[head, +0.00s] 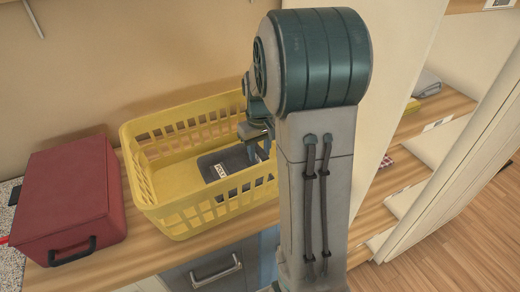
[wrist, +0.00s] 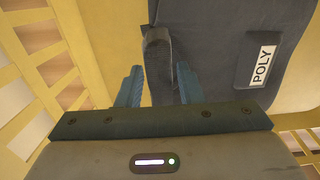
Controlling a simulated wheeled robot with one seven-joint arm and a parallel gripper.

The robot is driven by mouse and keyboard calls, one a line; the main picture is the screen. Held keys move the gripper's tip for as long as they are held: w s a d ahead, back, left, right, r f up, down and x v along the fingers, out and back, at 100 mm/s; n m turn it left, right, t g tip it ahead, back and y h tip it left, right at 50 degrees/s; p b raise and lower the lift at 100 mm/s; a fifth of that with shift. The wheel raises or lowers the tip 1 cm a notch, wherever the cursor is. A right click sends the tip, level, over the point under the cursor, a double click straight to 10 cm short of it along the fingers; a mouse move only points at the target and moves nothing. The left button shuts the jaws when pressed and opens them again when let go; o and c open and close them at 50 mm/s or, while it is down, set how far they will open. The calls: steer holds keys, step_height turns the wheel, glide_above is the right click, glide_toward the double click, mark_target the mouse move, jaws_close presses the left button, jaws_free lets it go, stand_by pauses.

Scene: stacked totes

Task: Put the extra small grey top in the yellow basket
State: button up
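A dark grey folded top (head: 230,162) lies on the floor of the yellow basket (head: 188,218), towards its right side. It carries a white label; in the wrist view the label on the top (wrist: 225,55) reads "POLY", and no size can be read. My gripper (head: 259,150) is inside the basket, low over the top's right part. In the wrist view my gripper (wrist: 159,84) has its two blue fingers apart. A narrow dark fold of the top shows between them, with small gaps beside it. The fingertips' exact contact with the cloth is hard to tell.
A red case (head: 72,200) stands left of the basket on the wooden counter (head: 205,248). A wall is close behind. Shelves at right hold a grey folded item (head: 427,84) and other cloth. My arm hides the basket's right end.

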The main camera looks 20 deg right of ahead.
steer(key=shift+r, duration=0.15)
step_height(320, 180, up, 12)
stand_by(0.5)
